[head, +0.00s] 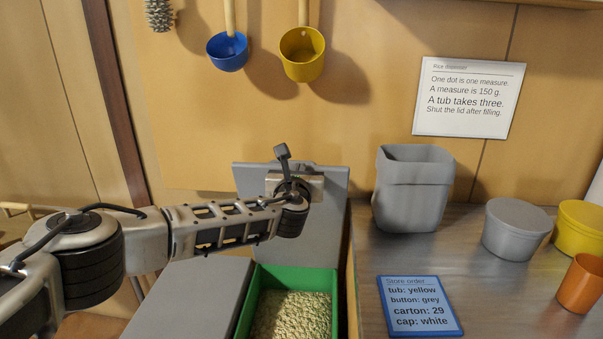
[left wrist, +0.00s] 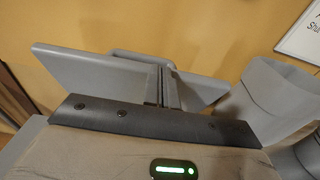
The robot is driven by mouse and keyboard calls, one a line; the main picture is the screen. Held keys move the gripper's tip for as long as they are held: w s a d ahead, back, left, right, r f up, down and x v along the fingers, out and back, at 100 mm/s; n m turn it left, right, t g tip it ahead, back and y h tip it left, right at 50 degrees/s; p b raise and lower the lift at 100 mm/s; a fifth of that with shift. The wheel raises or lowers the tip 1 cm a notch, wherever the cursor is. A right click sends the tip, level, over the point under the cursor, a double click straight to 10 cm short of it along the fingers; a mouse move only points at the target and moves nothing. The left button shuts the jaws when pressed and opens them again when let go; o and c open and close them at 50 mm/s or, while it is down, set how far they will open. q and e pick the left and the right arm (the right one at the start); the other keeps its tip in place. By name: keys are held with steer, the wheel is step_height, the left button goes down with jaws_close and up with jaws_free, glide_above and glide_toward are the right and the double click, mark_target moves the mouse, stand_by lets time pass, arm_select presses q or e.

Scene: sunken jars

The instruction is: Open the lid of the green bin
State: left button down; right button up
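The green bin (head: 248,303) stands low in the head view, full of pale grain (head: 292,316). Its grey lid (head: 322,218) stands up, tilted back at the bin's far side, so the bin's mouth is open. My left gripper (head: 291,188) is in front of the lid, its fingers hidden by the wrist in that view. In the left wrist view the fingers (left wrist: 164,88) are close together, in front of the lid's face (left wrist: 95,76) and its handle bar (left wrist: 128,55). I cannot tell if they touch it. My right gripper is out of view.
A flat grey lid (head: 188,296) lies left of the green bin. On the counter at right are a grey container (head: 412,190), a grey tub (head: 514,232), a yellow tub (head: 580,229), an orange cup (head: 582,284) and a blue order card (head: 420,306). Scoops hang above.

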arm_select(q)
steer(key=shift+s, duration=0.1)
steer(key=s+a+r, duration=0.1)
steer(key=s, duration=1.4)
steer(key=s+d+f+n+g+h, duration=0.3)
steer(key=s+f+n, duration=0.3)
steer(key=f+n, duration=0.15)
steer(key=s+d+f+n+g+h, duration=0.2)
steer(key=s+d+f+n+g, duration=0.1)
steer(key=s+f+n, duration=0.4)
steer(key=s+a+f+n+y, duration=0.1)
steer(key=s+a+f+n, duration=0.6)
steer(key=a+f+n, duration=0.1)
steer(key=s+a+f+n+y, duration=0.2)
steer(key=s+a+f+n, duration=0.4)
steer(key=a+n, duration=0.5)
steer(key=shift+s+f+n+g, duration=0.35)
steer(key=shift+f+n+g, duration=0.1)
steer(key=shift+f, duration=0.4)
